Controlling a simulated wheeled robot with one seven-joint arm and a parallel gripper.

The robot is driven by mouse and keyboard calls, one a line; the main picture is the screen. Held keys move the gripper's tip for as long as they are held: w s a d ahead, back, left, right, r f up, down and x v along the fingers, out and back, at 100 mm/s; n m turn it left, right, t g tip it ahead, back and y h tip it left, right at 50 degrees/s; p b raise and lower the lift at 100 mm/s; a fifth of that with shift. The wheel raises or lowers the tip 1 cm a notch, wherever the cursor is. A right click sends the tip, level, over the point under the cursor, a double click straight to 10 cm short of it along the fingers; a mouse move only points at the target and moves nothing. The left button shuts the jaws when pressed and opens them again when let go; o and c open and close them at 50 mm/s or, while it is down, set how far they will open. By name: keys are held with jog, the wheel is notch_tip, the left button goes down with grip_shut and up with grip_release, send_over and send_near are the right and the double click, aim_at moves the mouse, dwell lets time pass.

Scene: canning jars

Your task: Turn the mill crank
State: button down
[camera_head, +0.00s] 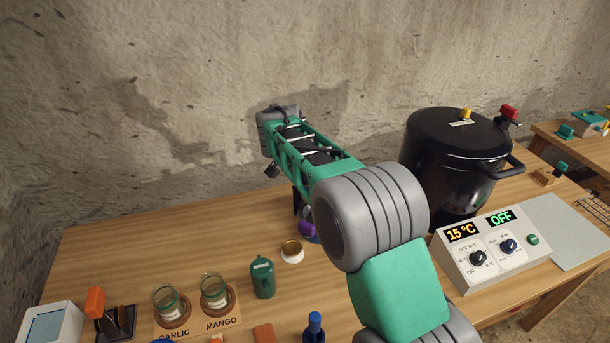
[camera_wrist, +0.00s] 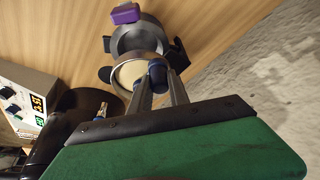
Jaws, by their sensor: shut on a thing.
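The mill shows in the wrist view as a grey round body (camera_wrist: 138,38) with a cream disc (camera_wrist: 130,73) in a metal rim and a purple block (camera_wrist: 124,14) at its far side. My gripper (camera_wrist: 158,82) is shut on a dark blue knob (camera_wrist: 157,72), which appears to be the crank's handle, beside the cream disc. The crank's arm is mostly hidden by the knob and fingers. In the head view the mill is largely behind my arm; only a purple part (camera_head: 308,231) and some dark pieces show.
A black pot (camera_head: 455,150) and a control box (camera_head: 490,250) reading 15 °C and OFF stand to the right. A small brass-lidded jar (camera_head: 292,252), a green canister (camera_head: 263,278) and two glass jars labelled GARLIC and MANGO (camera_head: 214,292) stand in front. The table's back left is clear.

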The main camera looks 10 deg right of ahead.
jog(key=m+p, duration=0.1)
jog(key=w+m+h+p, duration=0.1)
jog(key=p, duration=0.1)
jog(key=w+m+g+p, duration=0.1)
jog(key=m+p, duration=0.1)
jog(key=shift+r, duration=0.3)
jog(key=m+p, duration=0.1)
jog(key=w+m+h+p, duration=0.1)
jog(key=p, duration=0.1)
jog(key=shift+d+f+m+g, duration=0.1)
jog(key=shift+f+m+g, duration=0.2)
jog(key=shift+g, duration=0.1)
jog(key=c, duration=1.2)
grip_release()
jog(key=shift+c, duration=0.2)
jog(key=shift+r, duration=0.1)
jog(key=s+a+r, duration=0.1)
jog(key=s+a, duration=0.1)
jog(key=a, duration=0.4)
jog(key=s+a+r, duration=0.1)
jog(key=s+a, duration=0.2)
jog(key=a, duration=0.3)
jog(key=shift+s+r, duration=0.3)
jog(key=shift+s, duration=0.05)
